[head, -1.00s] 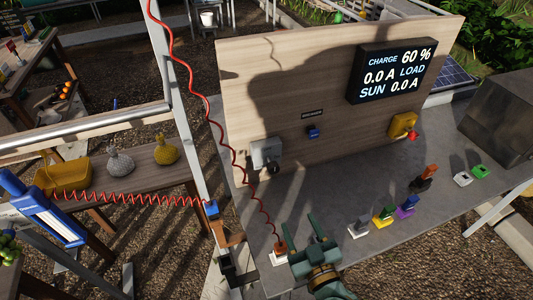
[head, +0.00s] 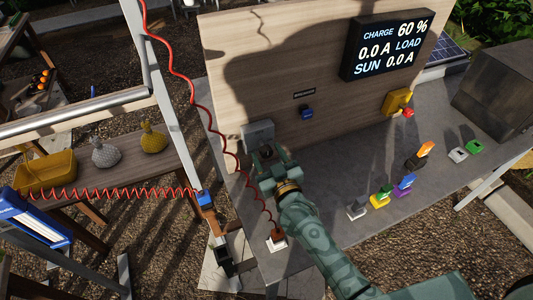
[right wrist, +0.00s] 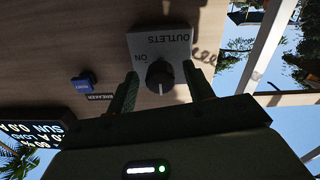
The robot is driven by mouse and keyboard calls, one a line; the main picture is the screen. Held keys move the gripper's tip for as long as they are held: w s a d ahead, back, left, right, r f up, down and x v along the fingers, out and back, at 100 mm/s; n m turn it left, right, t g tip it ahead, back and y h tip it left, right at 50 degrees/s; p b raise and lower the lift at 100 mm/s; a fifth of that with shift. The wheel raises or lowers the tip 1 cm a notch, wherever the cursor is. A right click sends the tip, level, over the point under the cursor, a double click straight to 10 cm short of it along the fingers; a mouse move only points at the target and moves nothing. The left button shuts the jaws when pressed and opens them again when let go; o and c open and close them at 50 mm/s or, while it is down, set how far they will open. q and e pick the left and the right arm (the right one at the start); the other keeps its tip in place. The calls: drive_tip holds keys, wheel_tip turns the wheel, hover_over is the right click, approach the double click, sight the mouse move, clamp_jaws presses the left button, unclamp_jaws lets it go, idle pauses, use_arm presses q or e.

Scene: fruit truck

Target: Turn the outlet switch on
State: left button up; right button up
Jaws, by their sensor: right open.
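The outlet switch is a grey box (head: 257,131) low on the left of the wooden panel, with a dark round knob. In the right wrist view the box (right wrist: 160,42) appears upside down, with "OUTLETS" and "ON" readable. The black knob (right wrist: 160,74) has a white mark on its side away from the "OUTLETS" lettering. My right gripper (head: 265,157) is at the box and partly hides the knob in the head view. In the right wrist view its open fingers (right wrist: 160,80) stand either side of the knob; contact cannot be told. My left gripper is out of view.
A blue breaker switch (head: 307,112) and a yellow box with a red knob (head: 407,113) are on the panel to the right. The display (head: 387,45) reads LOAD 0.0 A. Coloured plugs line the table's right. A red coiled cable (head: 223,145) hangs left of my arm.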

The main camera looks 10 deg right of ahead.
drive_tip(key=shift+w+a, duration=0.1)
drive_tip(key=shift+w, duration=0.6)
drive_tip(key=c, duration=1)
drive_tip(key=shift+o, duration=0.2)
